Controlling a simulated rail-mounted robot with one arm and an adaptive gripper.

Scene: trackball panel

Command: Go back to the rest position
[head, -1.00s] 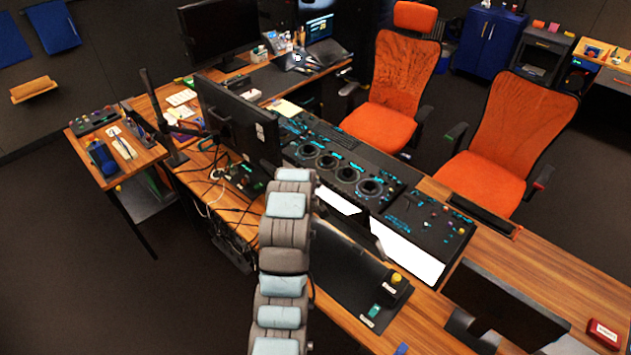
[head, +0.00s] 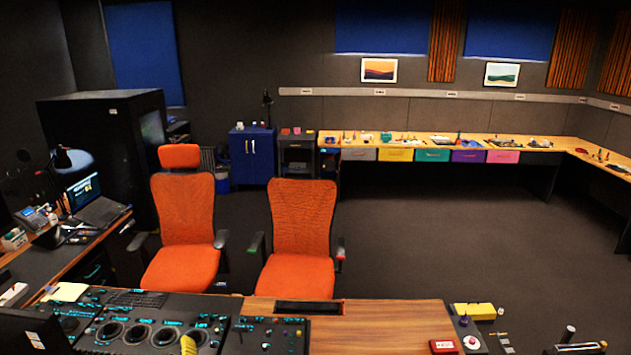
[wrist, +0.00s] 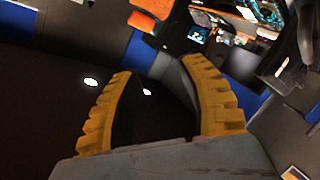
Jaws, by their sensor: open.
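My gripper (wrist: 156,70) shows in the wrist view, with two ridged yellow fingers apart and nothing seen between them. The wrist view is tilted; a desk with lit controls and an orange chair (wrist: 150,8) appear far off at its top. In the head view, the black control panel (head: 230,338) with several round trackballs lies along the bottom left. A small yellow piece (head: 188,344) juts up at the bottom edge in front of the panel; I cannot tell whether it is my fingertip. The rest of my arm is out of the head view.
Two orange chairs (head: 184,212) stand behind the desk (head: 380,325). A laptop (head: 95,205) is on the left desk. A red box (head: 443,346) and a yellow block (head: 474,311) lie at the front right. A long workbench (head: 540,156) with coloured drawers lines the back. The floor (head: 430,230) between is clear.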

